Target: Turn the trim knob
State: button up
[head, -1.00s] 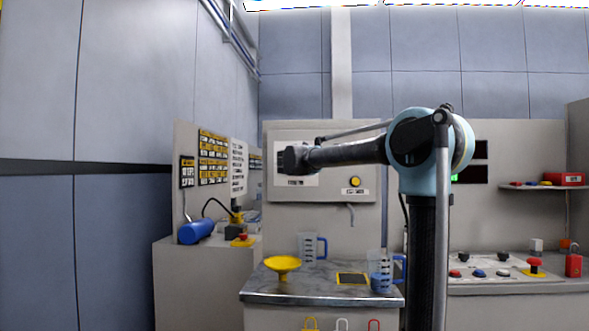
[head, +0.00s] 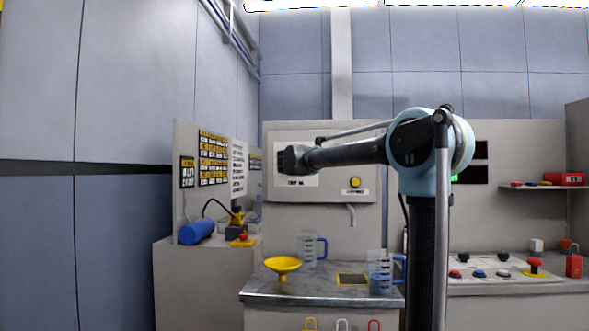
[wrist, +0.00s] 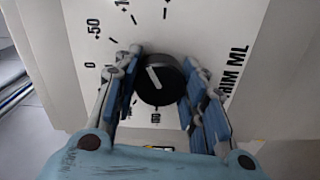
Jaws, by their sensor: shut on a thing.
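The trim knob is a round black knob (wrist: 158,80) with a white pointer line, on a white dial plate (wrist: 205,30) with printed tick marks and numbers. In the wrist view the pointer line tilts toward the upper left. My gripper (wrist: 156,88) has its blue-padded fingers on both sides of the knob, shut on it. In the head view my arm reaches to the panel (head: 325,140) and covers the knob; the white plate (head: 312,178) shows just below my wrist.
A yellow button (head: 355,182) and a spout (head: 351,213) are right of and below the plate. A yellow funnel (head: 283,264) and two measuring jugs (head: 308,250) (head: 380,274) stand on the counter (head: 325,293) below. The space left of my wrist is clear.

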jog(key=shift+a+f+m, duration=0.1)
jog(key=shift+m, duration=0.5)
jog(key=o, duration=1.1)
jog(key=s, duration=1.1)
jog(key=shift+s+a, duration=0.2)
jog(key=shift+s, duration=0.2)
